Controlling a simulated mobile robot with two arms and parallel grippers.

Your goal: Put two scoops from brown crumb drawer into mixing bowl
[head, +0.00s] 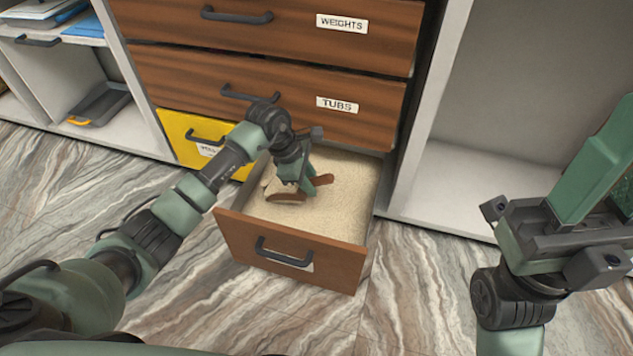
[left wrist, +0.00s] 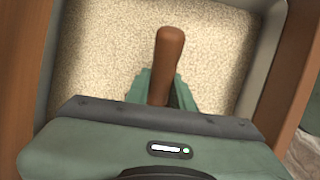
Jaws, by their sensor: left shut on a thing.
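The open brown-fronted drawer (head: 335,268) is pulled out low in the cabinet and holds pale tan crumbs (head: 345,165). My left gripper (head: 303,188) reaches down into it and is shut on a scoop with a brown wooden handle (head: 322,180). The handle also sticks out from between the fingers in the left wrist view (left wrist: 170,50), above the crumbs (left wrist: 110,50). The scoop's brown lower part shows beside the fingers; how deep it sits and what it holds are hidden. My right gripper (head: 600,165) is at the right edge, partly cut off. No mixing bowl is in view.
Closed wooden drawers labelled WEIGHTS (head: 370,50) and TUBS (head: 365,125) are above the open one. A yellow drawer (head: 180,125) is at its left. An open, empty cabinet bay (head: 490,180) is at the right. A dark tray (head: 100,103) lies on the left shelf.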

